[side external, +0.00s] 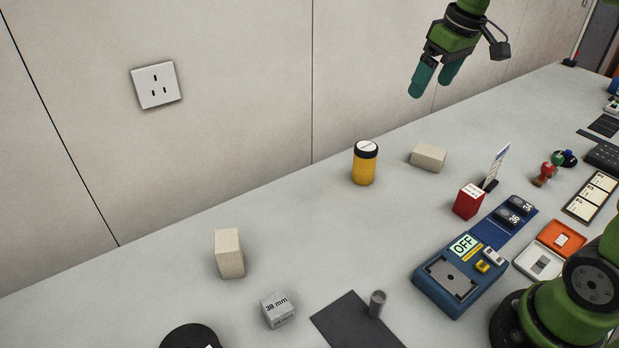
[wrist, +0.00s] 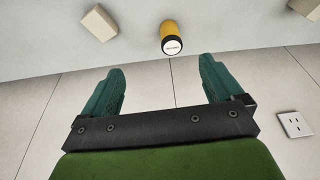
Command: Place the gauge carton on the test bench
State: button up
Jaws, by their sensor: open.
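No label in view reads as gauge carton. Candidates are a small grey-white box marked "38 mm" (side external: 278,310) at the front of the table and a small red box with a white top label (side external: 467,203) right of centre. A blue device (side external: 446,286) shows "OFF" on its display and has a grey plate on top; I cannot tell whether it is the test bench. My gripper (side external: 430,88) is open and empty, high above the back of the table, away from both boxes. In the wrist view, its two teal fingers (wrist: 160,70) are spread with nothing between them.
A yellow jar with black lid (side external: 364,165) and a beige block (side external: 428,157) stand near the wall; another beige block (side external: 229,253) stands left. A dark mat (side external: 345,325) bears a grey cylinder (side external: 377,303). An orange case (side external: 562,239) lies right. The left table is mostly clear.

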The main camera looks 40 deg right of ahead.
jog(key=s+a+f+m+t+y, duration=0.1)
jog(key=s+a+f+m+t, duration=0.1)
jog(key=s+a, duration=0.3)
jog(key=s+a+f+m+t, duration=0.2)
jog(key=s+a, duration=0.4)
jog(key=s, duration=0.4)
jog(key=shift+s+a+f+m+y, duration=0.2)
jog(key=shift+s+f+m+y, duration=0.15)
jog(key=shift+s+m+y, duration=0.05)
